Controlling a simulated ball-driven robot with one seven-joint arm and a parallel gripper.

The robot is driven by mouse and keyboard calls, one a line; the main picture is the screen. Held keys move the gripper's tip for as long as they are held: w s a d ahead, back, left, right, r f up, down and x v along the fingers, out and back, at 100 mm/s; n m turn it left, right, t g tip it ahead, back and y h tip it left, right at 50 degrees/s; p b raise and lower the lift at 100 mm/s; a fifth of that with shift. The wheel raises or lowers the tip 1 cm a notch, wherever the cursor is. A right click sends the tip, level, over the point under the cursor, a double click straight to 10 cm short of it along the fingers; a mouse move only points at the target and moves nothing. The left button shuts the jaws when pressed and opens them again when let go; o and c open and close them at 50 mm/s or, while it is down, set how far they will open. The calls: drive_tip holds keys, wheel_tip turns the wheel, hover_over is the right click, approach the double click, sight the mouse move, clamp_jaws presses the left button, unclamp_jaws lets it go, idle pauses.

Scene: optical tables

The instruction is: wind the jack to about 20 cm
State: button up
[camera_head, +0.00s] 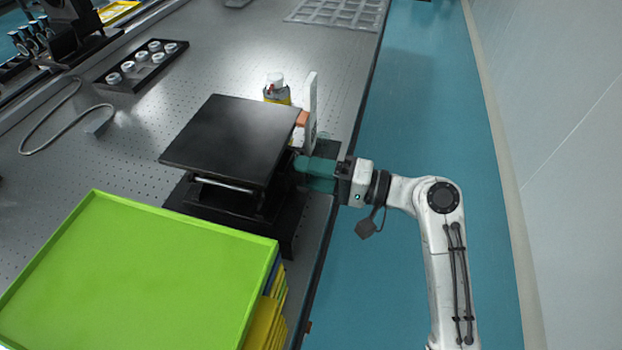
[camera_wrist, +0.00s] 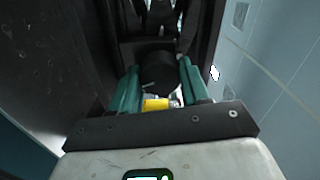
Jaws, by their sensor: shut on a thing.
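The black lab jack (camera_head: 232,138) stands on the optical table near its right edge, its flat top plate raised above its base. My gripper (camera_head: 302,168) reaches in from the right, with teal fingers at the jack's side just below the plate. In the wrist view, my gripper (camera_wrist: 160,80) has its two fingers on either side of a dark round knob (camera_wrist: 158,70) and is shut on it. The knob is hidden in the head view. A white upright plate (camera_head: 311,95) with an orange piece (camera_head: 302,118) stands beside the jack's plate; I cannot read any height marks.
A green tray (camera_head: 130,275) on a yellow stack (camera_head: 264,318) stands close in front of the jack. A yellow-banded bottle (camera_head: 276,90) is just behind it. A black rack (camera_head: 141,66) with several white pieces lies at the back left. Floor right of the table is clear.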

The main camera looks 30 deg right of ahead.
drive_tip(key=n+b, duration=0.4)
drive_tip(key=shift+f, duration=0.35)
drive_tip(key=shift+r+n+b, duration=0.1)
drive_tip(key=shift+n+b, duration=1.25)
drive_tip(key=shift+n, duration=0.45)
drive_tip(key=o, duration=1.1)
drive_tip(key=shift+r, duration=0.15)
drive_tip(key=shift+c, duration=0.2)
drive_tip(key=v, duration=1.1)
drive_tip(key=shift+w, duration=0.1)
